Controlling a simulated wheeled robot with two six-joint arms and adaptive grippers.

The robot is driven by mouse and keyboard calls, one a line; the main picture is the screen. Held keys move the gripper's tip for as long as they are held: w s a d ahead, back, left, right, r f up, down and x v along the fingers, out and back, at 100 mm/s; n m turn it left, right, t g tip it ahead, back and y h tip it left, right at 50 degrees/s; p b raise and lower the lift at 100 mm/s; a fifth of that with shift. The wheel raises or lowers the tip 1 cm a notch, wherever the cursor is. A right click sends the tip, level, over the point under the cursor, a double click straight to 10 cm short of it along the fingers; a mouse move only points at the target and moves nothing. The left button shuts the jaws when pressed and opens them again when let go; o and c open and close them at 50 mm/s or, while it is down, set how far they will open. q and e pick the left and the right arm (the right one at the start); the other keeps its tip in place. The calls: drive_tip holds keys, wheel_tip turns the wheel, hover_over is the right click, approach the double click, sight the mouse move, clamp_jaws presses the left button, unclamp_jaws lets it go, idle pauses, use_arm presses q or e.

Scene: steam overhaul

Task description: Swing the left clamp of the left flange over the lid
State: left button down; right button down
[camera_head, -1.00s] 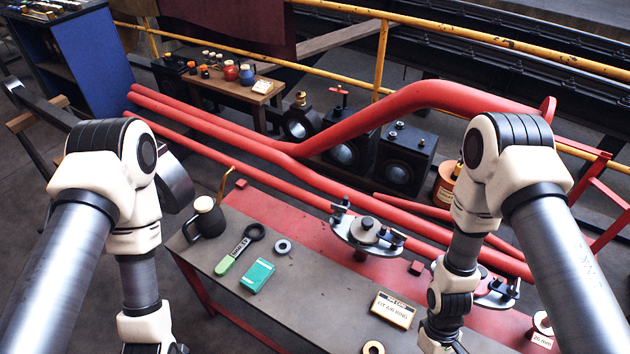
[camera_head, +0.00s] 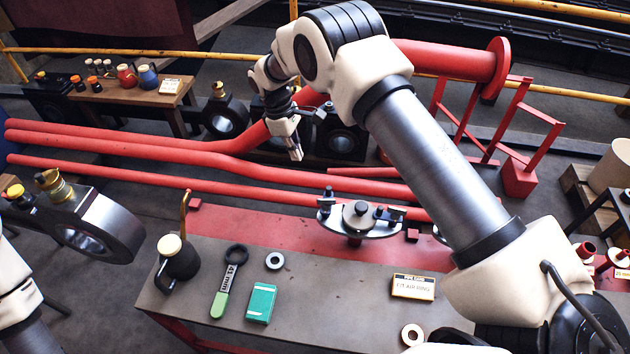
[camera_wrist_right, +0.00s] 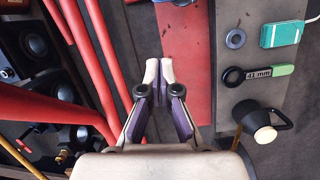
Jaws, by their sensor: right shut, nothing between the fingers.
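The left flange (camera_head: 358,220) has a round grey lid and sits on the red strip at the back of the bench. Its left clamp (camera_head: 327,200) stands at the left rim of the lid, apart from the lid's centre; its exact angle is too small to tell. A second clamp (camera_head: 390,213) is at the right rim. My right gripper (camera_head: 296,153) is shut and empty, pointing down above the red pipes, behind and left of the flange. Its closed fingers show in the right wrist view (camera_wrist_right: 160,75). My left gripper is out of view.
Red pipes (camera_head: 220,147) run behind the bench (camera_head: 330,285). On the bench are an oil can (camera_head: 178,260), a 41 mm spanner (camera_head: 229,283), a teal box (camera_head: 261,303), a washer (camera_head: 275,261) and a sign card (camera_head: 413,287). My right forearm hides the right flange.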

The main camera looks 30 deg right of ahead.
drive_tip(key=s+d+f+p, duration=0.3)
drive_tip(key=s+d+f, duration=0.1)
drive_tip(key=f, duration=0.6)
drive_tip(key=shift+s+d+p, duration=0.15)
drive_tip(key=shift+s+p, duration=0.1)
drive_tip(key=shift+p, duration=0.05)
